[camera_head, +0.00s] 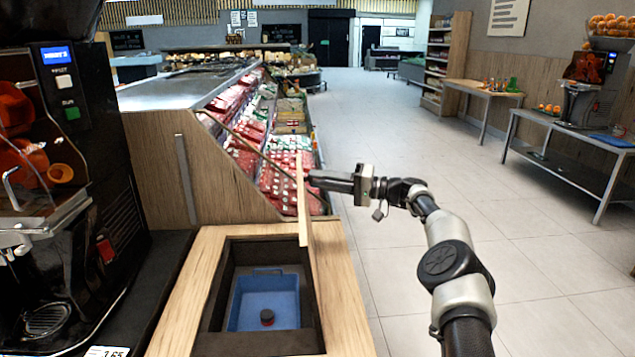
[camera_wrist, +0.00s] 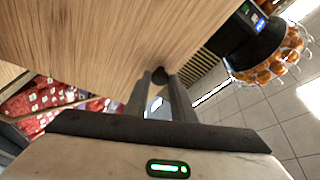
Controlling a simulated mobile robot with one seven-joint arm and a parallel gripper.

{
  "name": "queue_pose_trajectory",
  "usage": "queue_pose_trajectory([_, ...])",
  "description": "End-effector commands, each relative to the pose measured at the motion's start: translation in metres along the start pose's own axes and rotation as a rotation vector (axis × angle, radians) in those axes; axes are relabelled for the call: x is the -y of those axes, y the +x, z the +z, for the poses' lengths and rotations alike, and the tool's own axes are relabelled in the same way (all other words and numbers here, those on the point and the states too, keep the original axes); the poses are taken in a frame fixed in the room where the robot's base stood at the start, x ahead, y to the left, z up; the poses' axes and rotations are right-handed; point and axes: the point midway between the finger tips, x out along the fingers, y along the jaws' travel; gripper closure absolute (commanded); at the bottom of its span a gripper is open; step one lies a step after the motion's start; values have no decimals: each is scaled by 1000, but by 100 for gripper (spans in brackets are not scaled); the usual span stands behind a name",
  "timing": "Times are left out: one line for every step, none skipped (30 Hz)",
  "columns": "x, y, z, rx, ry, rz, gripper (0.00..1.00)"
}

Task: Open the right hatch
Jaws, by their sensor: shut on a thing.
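The right hatch (camera_head: 303,205) is a thin wooden panel, seen almost edge-on in the head view. It stands raised, about upright, along the right side of the square opening in the wooden counter (camera_head: 345,300). In the wrist view the hatch's wooden face (camera_wrist: 90,40) fills the upper left. My gripper (camera_head: 310,178) is at the right face of the hatch, near its upper part. In the wrist view its fingers are shut on a small dark knob (camera_wrist: 160,75) on the hatch. The opening below shows a blue bin (camera_head: 266,300) with a dark round object inside.
A black juicer (camera_head: 85,130) stands on the left. Behind the counter is a produce display (camera_head: 285,165) with red packages. Another juicer (camera_head: 590,75) and tables (camera_head: 485,90) stand along the right wall. The tiled floor (camera_head: 400,280) around my arm is clear.

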Motion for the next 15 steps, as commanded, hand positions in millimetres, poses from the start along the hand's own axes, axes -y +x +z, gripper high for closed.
queue_pose_trajectory([1, 0, 0, -1, 1, -2, 100])
queue_pose_trajectory([1, 0, 0, 0, 1, -2, 100])
queue_pose_trajectory([1, 0, 0, 0, 1, -2, 100])
queue_pose_trajectory([1, 0, 0, 0, 1, -2, 100])
queue_pose_trajectory([1, 0, 0, 0, 1, -2, 100])
queue_pose_trajectory([1, 0, 0, 0, 1, -2, 100])
queue_pose_trajectory([1, 0, 0, 0, 1, -1, 100])
queue_pose_trajectory([1, 0, 0, 0, 1, -1, 100])
queue_pose_trajectory([1, 0, 0, 0, 1, -1, 74])
queue_pose_trajectory([1, 0, 0, 0, 1, -1, 69])
queue_pose_trajectory([1, 0, 0, 0, 1, -1, 64])
queue_pose_trajectory([1, 0, 0, 0, 1, -1, 58])
queue_pose_trajectory([0, 0, 0, 0, 1, -1, 58])
queue_pose_trajectory([0, 0, 0, 0, 1, -1, 58])
queue_pose_trajectory([0, 0, 0, 0, 1, -1, 58])
